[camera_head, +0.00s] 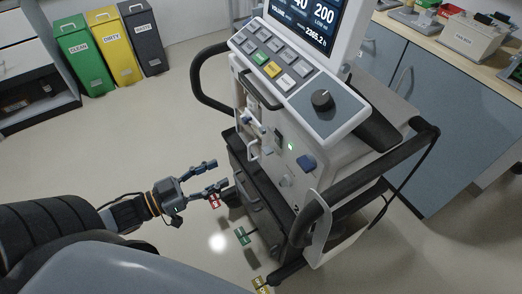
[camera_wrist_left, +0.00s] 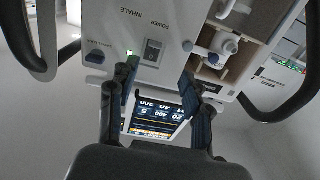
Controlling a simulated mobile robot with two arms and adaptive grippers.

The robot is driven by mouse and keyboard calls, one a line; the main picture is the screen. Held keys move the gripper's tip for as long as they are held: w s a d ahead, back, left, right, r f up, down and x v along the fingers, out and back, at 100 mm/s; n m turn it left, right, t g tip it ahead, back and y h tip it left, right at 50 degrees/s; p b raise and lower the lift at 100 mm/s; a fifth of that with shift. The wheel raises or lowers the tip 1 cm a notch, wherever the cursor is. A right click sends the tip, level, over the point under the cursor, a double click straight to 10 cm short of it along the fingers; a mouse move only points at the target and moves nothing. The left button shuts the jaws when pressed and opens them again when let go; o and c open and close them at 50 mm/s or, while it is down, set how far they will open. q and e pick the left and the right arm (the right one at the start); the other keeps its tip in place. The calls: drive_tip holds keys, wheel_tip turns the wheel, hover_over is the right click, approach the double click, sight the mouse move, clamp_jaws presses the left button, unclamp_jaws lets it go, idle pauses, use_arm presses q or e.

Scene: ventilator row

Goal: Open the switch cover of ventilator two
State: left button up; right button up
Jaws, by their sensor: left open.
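The ventilator (camera_head: 300,170) stands tilted across the middle of the head view, with its screen (camera_head: 308,25) lit. Its front has a dark switch (camera_head: 278,140) beside a small green light. In the left wrist view the machine appears upside down; the dark power switch (camera_wrist_left: 153,50) lies under inverted lettering, beside the lit green light (camera_wrist_left: 129,54). I cannot tell a separate cover from the switch. My left gripper (camera_head: 220,174) is open and empty, left of the front and apart from it. Its fingers (camera_wrist_left: 155,75) point toward the switch area. My right gripper is not in view.
Black handle bars (camera_head: 210,80) curve around the machine. Red (camera_head: 214,201), green (camera_head: 242,237) and yellow (camera_head: 260,284) tags hang low near the gripper. Bins (camera_head: 90,60) stand at back left. A counter (camera_head: 460,50) is at right. Floor (camera_head: 150,130) at left is clear.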

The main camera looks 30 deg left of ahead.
use_arm(q)
approach(271, 141)
drive_tip(key=w+d+f, duration=0.3)
drive_tip(key=w+d, duration=0.1)
drive_tip(key=w, duration=0.2)
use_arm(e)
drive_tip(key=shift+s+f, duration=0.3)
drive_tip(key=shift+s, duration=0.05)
